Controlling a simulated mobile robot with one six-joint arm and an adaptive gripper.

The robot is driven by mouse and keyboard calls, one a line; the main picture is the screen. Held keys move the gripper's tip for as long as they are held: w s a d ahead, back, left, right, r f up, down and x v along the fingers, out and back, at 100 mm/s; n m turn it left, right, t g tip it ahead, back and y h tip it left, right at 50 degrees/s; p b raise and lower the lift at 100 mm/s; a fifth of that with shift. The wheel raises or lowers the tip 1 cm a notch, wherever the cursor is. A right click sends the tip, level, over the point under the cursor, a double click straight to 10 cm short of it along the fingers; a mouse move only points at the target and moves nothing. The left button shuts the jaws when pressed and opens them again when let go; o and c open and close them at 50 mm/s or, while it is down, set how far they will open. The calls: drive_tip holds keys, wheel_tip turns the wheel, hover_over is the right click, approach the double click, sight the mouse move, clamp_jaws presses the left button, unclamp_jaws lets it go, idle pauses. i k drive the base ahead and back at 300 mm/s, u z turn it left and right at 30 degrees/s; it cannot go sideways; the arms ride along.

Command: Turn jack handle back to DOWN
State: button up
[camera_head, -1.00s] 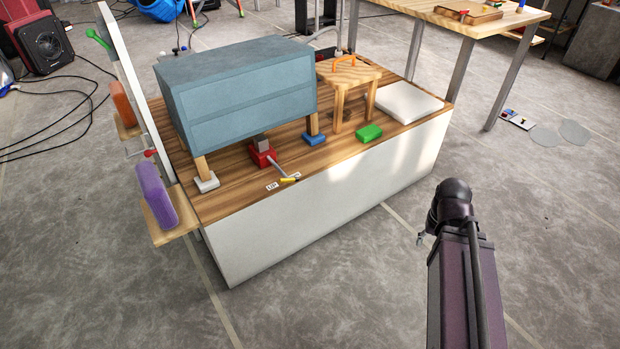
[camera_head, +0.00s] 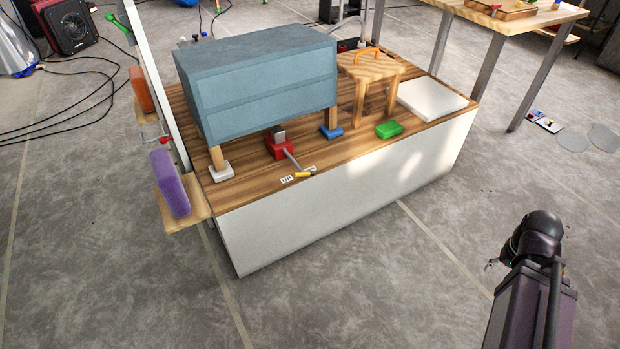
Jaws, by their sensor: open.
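The red jack (camera_head: 279,147) stands on the wooden top of the white platform, under the front edge of the blue-grey cabinet (camera_head: 258,85). The grip lies by a white label (camera_head: 289,179) reading UP; any DOWN label is too small to read. My gripper (camera_head: 489,265) is at the lower right, over the grey floor, small and well apart from the jack. It is open and empty.
Floor in front is clear.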

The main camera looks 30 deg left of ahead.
sight(301, 173)
drive_tip(key=z, duration=0.1)
drive_tip(key=k, duration=1.25)
drive_tip(key=u, duration=1.6)
drive_tip(key=i, duration=1)
drive_tip(key=z, duration=0.1)
